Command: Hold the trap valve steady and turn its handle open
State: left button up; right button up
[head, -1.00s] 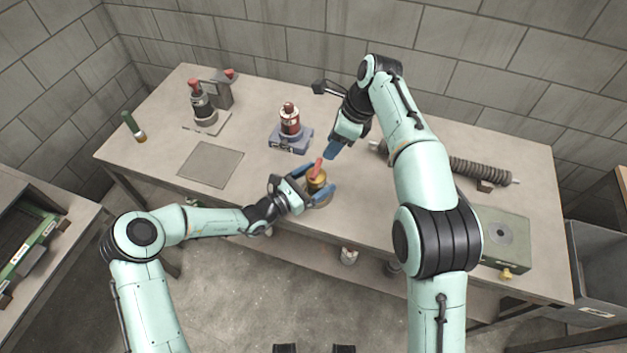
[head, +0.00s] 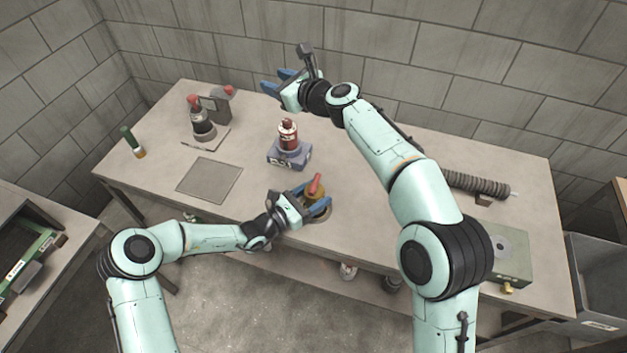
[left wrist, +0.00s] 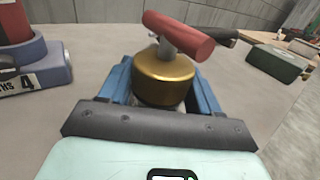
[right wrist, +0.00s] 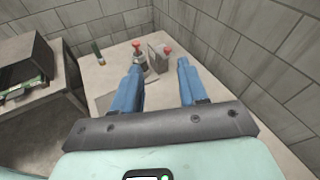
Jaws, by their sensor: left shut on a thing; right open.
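The trap valve (head: 313,195) has a round brass body and a red bar handle (head: 316,183) on top. It stands upright near the bench's front edge. My left gripper (head: 320,206) is shut on the brass body, one blue finger on each side. In the left wrist view the brass body (left wrist: 164,78) sits between the fingers, with the red handle (left wrist: 178,36) lying across above it. The valve's base is mostly hidden. My right gripper (head: 275,82) is open and empty, high over the back of the bench, well away from the valve.
A red cylinder on a blue-grey numbered base (head: 289,152) stands behind the valve. Red-topped fixtures (head: 203,122) and a green-handled tool (head: 133,142) are at the left. A ribbed tube (head: 475,184) and a green box (head: 500,255) are at the right. A flat plate (head: 209,180) lies left of the valve.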

jog(key=w+d+r+m+t+h, duration=0.25)
jog(key=m+t+h, duration=0.2)
jog(key=m, duration=0.25)
jog(key=m+g+h, duration=0.7)
jog(key=g+h, duration=0.1)
jog(key=g, duration=0.3)
send_near(314, 183)
jog(key=shift+y, duration=0.25)
jog(key=x, duration=0.8)
jog(key=shift+d, duration=0.3)
grip_shut()
